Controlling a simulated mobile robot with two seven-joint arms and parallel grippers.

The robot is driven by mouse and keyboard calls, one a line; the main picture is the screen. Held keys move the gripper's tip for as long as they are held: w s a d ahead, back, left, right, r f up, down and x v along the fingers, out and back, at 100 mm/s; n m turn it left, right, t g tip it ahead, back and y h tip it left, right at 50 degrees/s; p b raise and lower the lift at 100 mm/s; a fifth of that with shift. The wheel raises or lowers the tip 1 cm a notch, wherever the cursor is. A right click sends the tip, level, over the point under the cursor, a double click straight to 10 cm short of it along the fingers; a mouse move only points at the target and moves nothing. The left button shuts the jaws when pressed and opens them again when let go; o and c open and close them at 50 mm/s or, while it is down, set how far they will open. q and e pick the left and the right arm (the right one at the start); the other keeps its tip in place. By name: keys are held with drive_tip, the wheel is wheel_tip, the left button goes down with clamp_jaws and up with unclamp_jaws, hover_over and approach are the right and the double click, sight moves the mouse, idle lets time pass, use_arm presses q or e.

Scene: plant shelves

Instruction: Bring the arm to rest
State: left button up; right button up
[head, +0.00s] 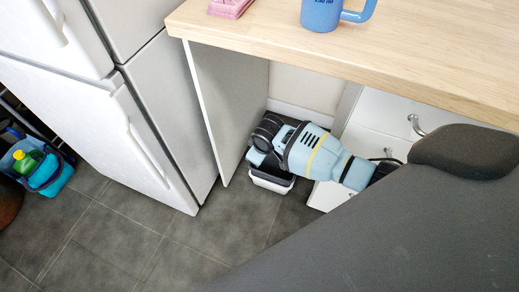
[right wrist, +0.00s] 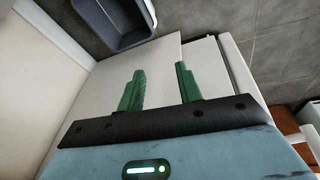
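My right arm (head: 320,155), light blue with dark joints, reaches under the wooden counter in the head view. My right gripper (right wrist: 160,72) shows in the right wrist view with its two green fingers apart and nothing between them. A pale flat panel lies beyond the fingers. In the head view the fingers are hidden by the arm. My left gripper is in neither view.
The wooden counter (head: 430,60) holds a blue mug (head: 321,14) and a pink item (head: 230,7). A bin (head: 271,182) stands below my right arm; a grey bin (right wrist: 112,24) shows beyond the fingers. A white fridge (head: 100,120), drawers (head: 376,112) and a blue caddy (head: 52,176) surround open tiled floor.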

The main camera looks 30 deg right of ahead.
idle(0.3)
